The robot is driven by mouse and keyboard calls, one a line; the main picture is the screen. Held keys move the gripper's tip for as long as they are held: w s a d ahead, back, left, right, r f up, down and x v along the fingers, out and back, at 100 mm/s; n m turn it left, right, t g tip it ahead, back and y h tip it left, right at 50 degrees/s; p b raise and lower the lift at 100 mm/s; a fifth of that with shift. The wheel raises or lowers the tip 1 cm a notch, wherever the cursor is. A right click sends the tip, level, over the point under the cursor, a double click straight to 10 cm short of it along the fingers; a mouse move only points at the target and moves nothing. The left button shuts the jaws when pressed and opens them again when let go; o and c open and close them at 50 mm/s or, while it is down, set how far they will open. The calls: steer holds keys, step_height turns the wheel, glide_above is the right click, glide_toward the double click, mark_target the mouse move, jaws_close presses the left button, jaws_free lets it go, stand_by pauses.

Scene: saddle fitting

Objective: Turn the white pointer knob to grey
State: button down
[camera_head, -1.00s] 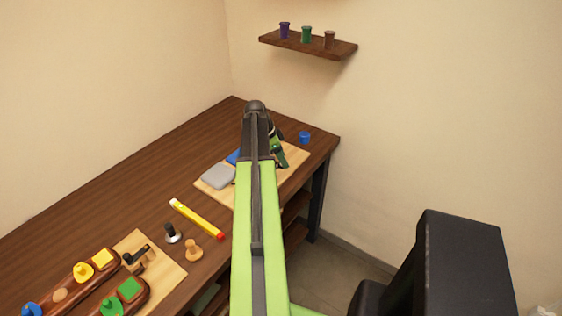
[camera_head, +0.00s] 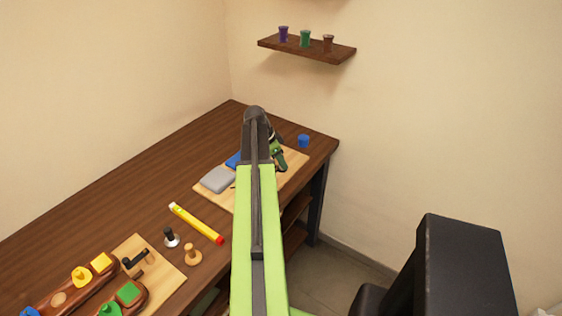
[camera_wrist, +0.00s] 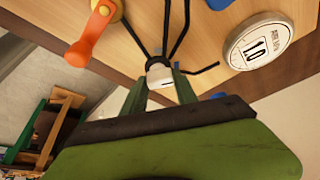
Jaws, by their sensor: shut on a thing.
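In the wrist view, the fingers of my gripper (camera_wrist: 161,84) close around a small white piece, seemingly the white pointer knob (camera_wrist: 159,70). Only a little of the knob shows between the fingertips. Dark thin bars or lines fan out over the light wooden board (camera_wrist: 215,25) beside it. I cannot tell which way the pointer faces, and no grey mark can be made out. In the head view, my green gripper (camera_head: 278,158) is low over the board at the far end of the bench, partly behind my arm. The knob is hidden there.
Close to the knob are an orange lever (camera_wrist: 93,38) and a round white dial (camera_wrist: 257,42) marked 1.0. A grey pad (camera_head: 217,179) lies on the board's left side. A blue cup (camera_head: 304,141) stands behind. A yellow and red stick (camera_head: 196,223) lies nearer.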

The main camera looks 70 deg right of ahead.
steer(key=n+t, duration=0.1)
steer(key=n, duration=0.2)
steer(key=shift+s+a+h, duration=0.1)
steer(key=shift+a+h, duration=0.05)
steer(key=shift+h, duration=0.25)
steer(key=n+t, duration=0.1)
steer(key=n, duration=0.3)
steer(key=shift+h, duration=0.4)
steer(key=n+t, duration=0.1)
steer(key=n, duration=0.2)
steer(key=shift+s+n+t, duration=0.15)
steer(key=shift+n+t, duration=0.15)
steer(key=shift+t, duration=0.1)
steer(key=shift+n+t, duration=0.7)
steer(key=shift+n, duration=1.2)
steer(key=shift+y, duration=0.3)
steer(key=c, duration=1)
jaws_free()
steer(key=shift+o, duration=0.2)
steer(key=shift+r, duration=0.1)
